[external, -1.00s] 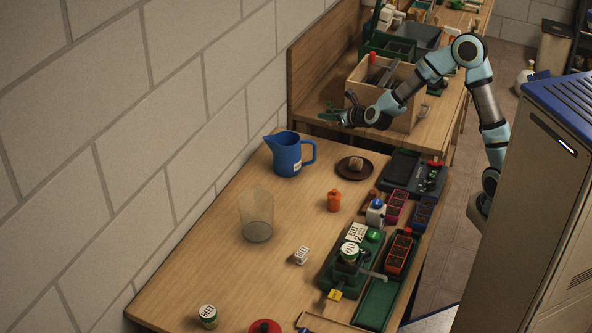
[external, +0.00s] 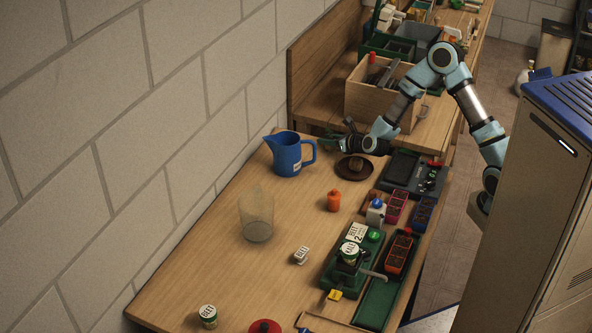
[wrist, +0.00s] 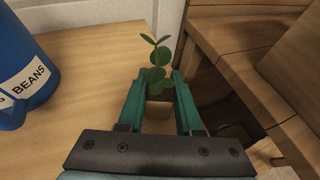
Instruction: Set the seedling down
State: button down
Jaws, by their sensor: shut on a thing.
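A small green seedling (wrist: 157,65) with several round leaves stands between the two teal fingers of my gripper (wrist: 160,92) in the wrist view. My gripper is shut on it, low down near its base; the dark root block is mostly hidden by the fingers. In the external view my gripper (external: 333,143) is at the far end of the near table, right of the blue jug and behind the brown saucer. The seedling is too small to make out there. I cannot tell whether its base touches the table.
The blue jug (external: 287,154) stands close on the left and also shows in the wrist view (wrist: 22,75). The brown saucer (external: 344,172) with a brown lump lies in front. A wooden box (external: 365,103) stands on the bench behind. Bare tabletop (wrist: 85,60) lies left of the seedling.

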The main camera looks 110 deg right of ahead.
jog(key=shift+f, duration=0.1)
jog(key=c, duration=0.6)
grip_release()
jog(key=b+v, duration=0.1)
jog(key=v, duration=1.1)
jog(key=shift+s+b, duration=0.1)
jog(key=shift+b, duration=0.2)
